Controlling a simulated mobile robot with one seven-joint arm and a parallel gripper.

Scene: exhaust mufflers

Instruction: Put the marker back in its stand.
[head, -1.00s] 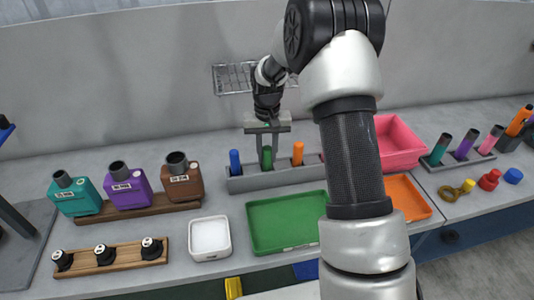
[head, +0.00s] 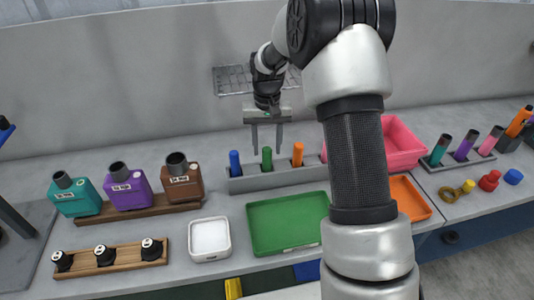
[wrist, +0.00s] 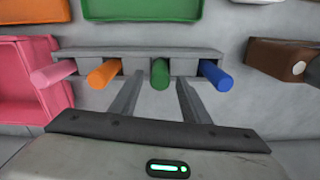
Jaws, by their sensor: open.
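The green marker (head: 267,158) stands upright in a slot of the grey stand (head: 242,184), between the blue marker (head: 234,163) and the orange marker (head: 298,154). A pink marker (wrist: 54,73) also stands in the stand, at the left end in the wrist view.
A green tray (head: 255,248) lies in front of the stand, with an orange tray (head: 425,212) to its right, partly behind my arm. A pink bin (head: 415,148) stands right of the stand.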

